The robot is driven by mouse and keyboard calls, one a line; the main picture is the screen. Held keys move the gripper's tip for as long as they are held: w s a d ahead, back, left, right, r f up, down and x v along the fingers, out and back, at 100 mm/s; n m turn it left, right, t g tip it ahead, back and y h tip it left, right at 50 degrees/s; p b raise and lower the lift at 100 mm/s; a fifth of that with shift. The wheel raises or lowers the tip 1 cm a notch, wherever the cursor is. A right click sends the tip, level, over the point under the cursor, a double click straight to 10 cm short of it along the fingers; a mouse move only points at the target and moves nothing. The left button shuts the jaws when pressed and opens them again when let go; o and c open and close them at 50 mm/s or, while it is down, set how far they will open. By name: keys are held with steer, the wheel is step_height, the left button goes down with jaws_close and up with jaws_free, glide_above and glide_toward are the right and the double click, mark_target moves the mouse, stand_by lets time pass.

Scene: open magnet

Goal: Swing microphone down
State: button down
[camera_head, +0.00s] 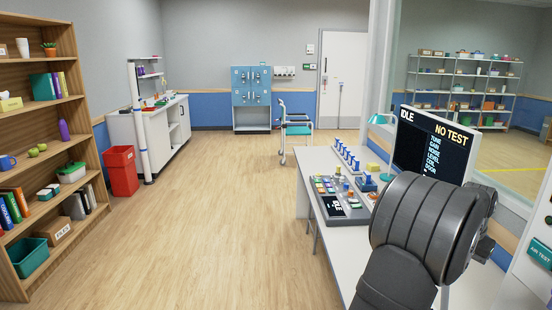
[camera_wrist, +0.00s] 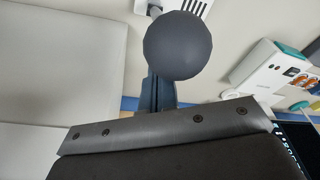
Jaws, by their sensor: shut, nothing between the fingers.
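A dark grey round ball (camera_wrist: 178,45), which looks like the microphone's head, fills the upper middle of the wrist view. My gripper (camera_wrist: 160,92) shows below the ball as narrow dark fingers, shut and empty, rising from a grey plate with screws. The ball covers the far end of the fingers, so I cannot tell whether they touch it. In the head view my arm fills the lower right. My gripper and the microphone do not show clearly there.
A control desk (camera_head: 318,157) with buttons and knobs stands beside my arm. A screen (camera_head: 430,143) reading IDLE and NO TEST and a teal lamp (camera_head: 383,118) are close behind it. A wooden shelf (camera_head: 84,134) stands at left. The floor between is open.

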steer(key=shift+a, duration=0.15)
steer(key=shift+a+f, duration=0.3)
steer(key=shift+a, duration=0.5)
steer(key=shift+a+f, duration=0.35)
steer(key=shift+a, duration=0.4)
steer(key=shift+a+f, duration=0.3)
steer(key=shift+a, duration=0.6)
steer(key=shift+a+f, duration=0.8)
steer(key=shift+a, duration=0.3)
steer(key=shift+a+f, duration=0.75)
steer(key=shift+a, duration=0.3)
